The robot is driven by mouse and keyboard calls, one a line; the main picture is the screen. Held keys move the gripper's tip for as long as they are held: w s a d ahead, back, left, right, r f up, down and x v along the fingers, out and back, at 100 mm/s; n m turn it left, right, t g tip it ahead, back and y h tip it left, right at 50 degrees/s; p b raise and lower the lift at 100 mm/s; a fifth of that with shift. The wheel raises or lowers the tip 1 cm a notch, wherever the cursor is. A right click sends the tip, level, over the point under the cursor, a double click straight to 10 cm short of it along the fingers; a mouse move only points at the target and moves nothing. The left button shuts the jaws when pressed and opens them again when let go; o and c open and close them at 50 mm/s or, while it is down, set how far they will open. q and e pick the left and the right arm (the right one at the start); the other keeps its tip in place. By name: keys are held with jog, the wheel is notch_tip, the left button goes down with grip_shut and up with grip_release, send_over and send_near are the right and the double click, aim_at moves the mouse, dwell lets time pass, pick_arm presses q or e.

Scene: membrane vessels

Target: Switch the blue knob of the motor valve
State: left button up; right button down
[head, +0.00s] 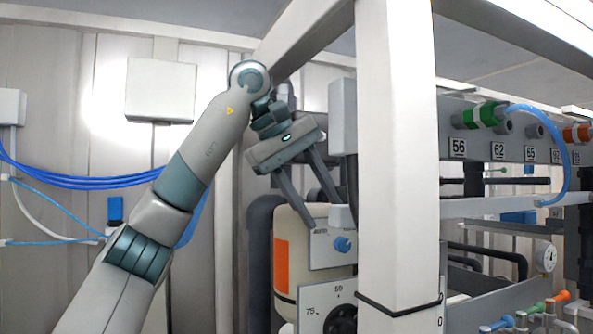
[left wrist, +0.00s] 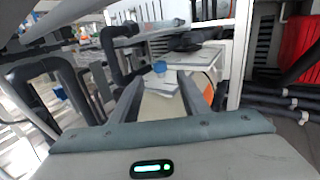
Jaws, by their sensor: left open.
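The blue knob (head: 342,244) sits on the front of a light grey plate (head: 325,250) beside a cream vessel with an orange panel. My left gripper (head: 323,214) hangs from above with its two fingers apart and empty. Its fingertips are just above and left of the knob in the head view. In the left wrist view the knob (left wrist: 160,67) shows beyond the fingertips, between their lines, with a gap to them. My right gripper is not in view.
A thick white post (head: 398,170) stands just right of the knob. A dial panel (head: 328,308) is below it. Blue hoses (head: 90,180) run along the left wall. A numbered rail with coloured fittings (head: 485,116) is at the right.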

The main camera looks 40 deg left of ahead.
pick_arm(q)
jog(key=v, duration=0.7)
jog(key=shift+r, duration=0.3)
jog(key=shift+s+a+f, duration=0.1)
dwell(0.4)
